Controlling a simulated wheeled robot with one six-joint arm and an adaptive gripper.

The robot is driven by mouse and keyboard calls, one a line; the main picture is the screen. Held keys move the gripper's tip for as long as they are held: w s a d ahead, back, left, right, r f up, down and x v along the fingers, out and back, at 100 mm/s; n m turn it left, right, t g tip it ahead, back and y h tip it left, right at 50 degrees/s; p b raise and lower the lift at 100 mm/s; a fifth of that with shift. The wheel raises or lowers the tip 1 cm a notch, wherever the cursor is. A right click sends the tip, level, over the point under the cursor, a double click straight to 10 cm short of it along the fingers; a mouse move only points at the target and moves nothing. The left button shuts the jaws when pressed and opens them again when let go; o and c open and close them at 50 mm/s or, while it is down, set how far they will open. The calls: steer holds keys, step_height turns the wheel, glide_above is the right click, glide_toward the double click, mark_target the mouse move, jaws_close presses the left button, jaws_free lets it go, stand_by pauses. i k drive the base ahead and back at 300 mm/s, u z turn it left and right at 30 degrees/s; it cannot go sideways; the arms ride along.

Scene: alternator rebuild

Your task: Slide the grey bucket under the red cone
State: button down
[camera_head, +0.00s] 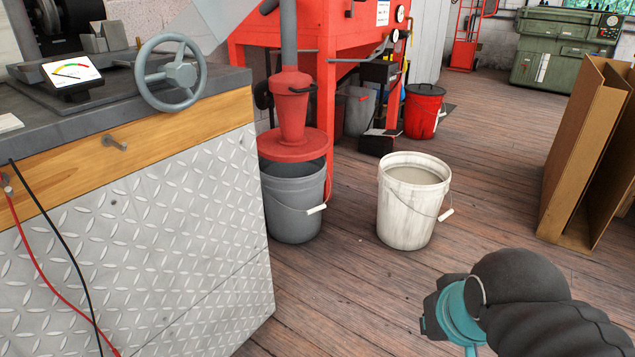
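The grey bucket (292,208) stands upright on the plank floor, right of the workbench. The red cone (292,112) hangs from a grey pipe directly above it. The cone's round red flange (290,143) overlaps the bucket's top in this view, hiding most of the opening. I cannot tell whether flange and rim touch. The bucket's wire handle with a white grip hangs at its front right. My gripper (432,317) is at the lower right, well apart from the bucket. Its fingers are not clearly visible, and I see nothing held.
A dirty white bucket (407,212) stands right of the grey one. The metal-fronted workbench (150,235) borders it on the left. A red bucket (423,112) and another grey container (358,112) are behind. Cardboard (575,150) stands at right. The floor between my gripper and the buckets is clear.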

mark_target(292, 193)
steer(key=z, duration=0.05)
steer(key=i, duration=0.7)
steer(key=u, duration=0.9)
steer(key=i, duration=0.75)
steer(key=u, duration=0.85)
